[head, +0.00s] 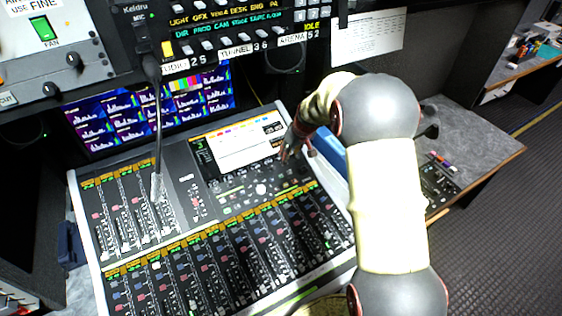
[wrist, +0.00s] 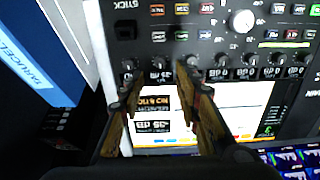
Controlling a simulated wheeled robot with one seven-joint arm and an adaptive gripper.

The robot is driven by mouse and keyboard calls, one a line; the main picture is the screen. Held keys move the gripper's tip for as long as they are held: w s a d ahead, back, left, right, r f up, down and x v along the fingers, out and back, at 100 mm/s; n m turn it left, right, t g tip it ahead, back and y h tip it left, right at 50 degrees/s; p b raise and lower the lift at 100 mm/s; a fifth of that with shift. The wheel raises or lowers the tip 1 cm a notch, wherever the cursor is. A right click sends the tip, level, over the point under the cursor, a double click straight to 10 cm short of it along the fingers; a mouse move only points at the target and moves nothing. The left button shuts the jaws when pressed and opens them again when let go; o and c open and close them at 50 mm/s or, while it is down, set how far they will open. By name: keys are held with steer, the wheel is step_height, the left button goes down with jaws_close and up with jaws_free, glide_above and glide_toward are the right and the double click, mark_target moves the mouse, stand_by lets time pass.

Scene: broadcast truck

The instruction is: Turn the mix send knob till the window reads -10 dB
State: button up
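The mixing console (head: 165,235) has a bright screen (head: 238,145) at its upper part. The small dark readout window (head: 273,128) is at the screen's right; in the wrist view the window (wrist: 152,126) is upside down and seems to read about -35 dB. A row of small dark knobs runs along the screen's edge. One knob (wrist: 158,76) shows between my fingers; I cannot tell which knob is the mix send. My gripper (head: 287,153) is over the console's upper right. In the wrist view my gripper (wrist: 159,80) is open, fingers either side of that knob, contact unclear.
Neighbouring knobs (wrist: 220,74) sit close beside my right finger. A gooseneck microphone (head: 157,130) stands over the console's left part. Monitors (head: 150,108) are behind it. A blue item (head: 331,150) and a side desk (head: 475,150) are to the right.

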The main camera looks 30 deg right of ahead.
steer(key=b+x, duration=0.1)
steer(key=x, duration=0.6)
steer(key=shift+w+f, duration=0.15)
steer(key=shift+f, duration=0.2)
steer(key=c, duration=0.3)
jaws_close()
